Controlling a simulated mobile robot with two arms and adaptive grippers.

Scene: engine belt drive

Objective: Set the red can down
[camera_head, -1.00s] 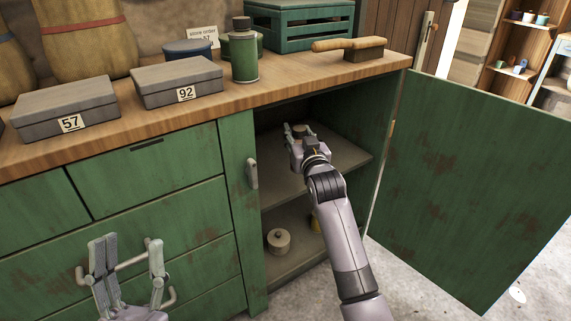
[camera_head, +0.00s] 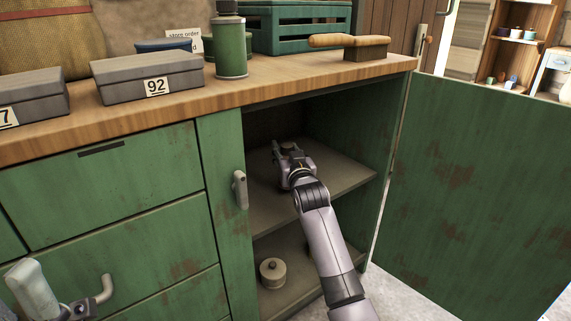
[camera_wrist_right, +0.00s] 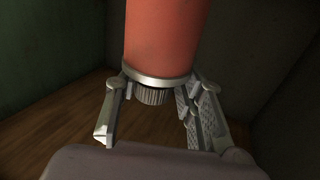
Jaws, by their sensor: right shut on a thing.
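My right gripper (camera_head: 284,147) is inside the open green cabinet, over the upper shelf (camera_head: 335,180). In the right wrist view, the red can (camera_wrist_right: 166,38) has a silver rim and a dark ridged cap at its near end. The fingers of my right gripper (camera_wrist_right: 155,110) are shut on the can at this end. The can's far end is cut off by the picture's top edge. In the head view, the can is hardly discernible at the gripper. Part of my left gripper (camera_head: 35,290) shows at the lower left, mostly cut off, in front of the drawers.
The cabinet door (camera_head: 470,185) stands open at the right. A pale round lidded pot (camera_head: 272,272) stands on the lower shelf. The worktop (camera_head: 270,88) above holds grey boxes (camera_head: 148,76), a green canister (camera_head: 231,48) and a brush (camera_head: 350,46). The upper shelf's right part looks clear.

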